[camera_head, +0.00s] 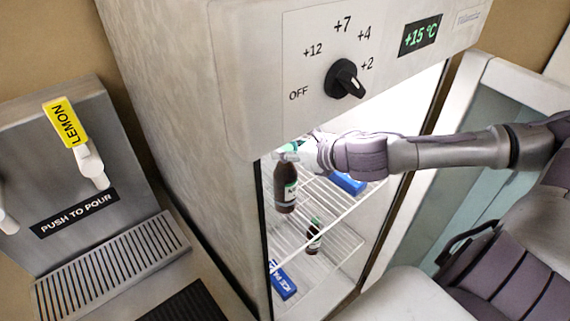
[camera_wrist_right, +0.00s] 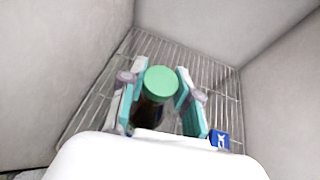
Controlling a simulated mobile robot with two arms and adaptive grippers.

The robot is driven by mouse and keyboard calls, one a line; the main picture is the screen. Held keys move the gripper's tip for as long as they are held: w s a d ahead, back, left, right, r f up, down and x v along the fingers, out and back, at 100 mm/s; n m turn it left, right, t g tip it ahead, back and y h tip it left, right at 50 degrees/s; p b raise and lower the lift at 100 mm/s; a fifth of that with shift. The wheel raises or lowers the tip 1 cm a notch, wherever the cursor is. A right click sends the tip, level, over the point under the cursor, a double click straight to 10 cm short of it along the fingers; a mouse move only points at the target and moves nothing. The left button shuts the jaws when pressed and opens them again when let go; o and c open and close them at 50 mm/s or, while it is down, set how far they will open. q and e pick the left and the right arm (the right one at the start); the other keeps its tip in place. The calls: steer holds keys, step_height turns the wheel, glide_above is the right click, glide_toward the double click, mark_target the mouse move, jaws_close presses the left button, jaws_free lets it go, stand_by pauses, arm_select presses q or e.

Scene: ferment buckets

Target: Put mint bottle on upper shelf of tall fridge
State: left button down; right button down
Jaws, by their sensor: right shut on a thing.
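The mint bottle (camera_head: 285,190) is dark brown with a pale label and a mint-green cap. My right gripper (camera_head: 289,150) is shut on it near the cap and holds it upright inside the tall fridge (camera_head: 175,110), at the upper wire shelf (camera_head: 335,197). The wrist view shows the green cap (camera_wrist_right: 161,81) between the two teal-padded fingers (camera_wrist_right: 160,95), with wire shelf bars (camera_wrist_right: 88,112) around. I cannot tell whether the bottle's base touches the shelf. My left gripper is not in view.
A blue box (camera_head: 348,183) lies on the upper shelf, right of the bottle; a blue corner (camera_wrist_right: 220,139) shows in the wrist view. A second dark bottle (camera_head: 314,236) and a blue ice pack (camera_head: 283,281) are on the lower shelf.

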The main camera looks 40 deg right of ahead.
mark_target(290, 167)
steer(key=shift+f+p, duration=0.45)
steer(key=shift+f, duration=1.45)
steer(key=shift+a+f+p, duration=0.15)
steer(key=shift+p, duration=0.15)
steer(key=shift+f, duration=0.25)
steer(key=shift+s, duration=0.1)
steer(key=c, duration=0.8)
jaws_free()
steer(key=shift+f, duration=0.1)
steer(key=shift+s, duration=0.1)
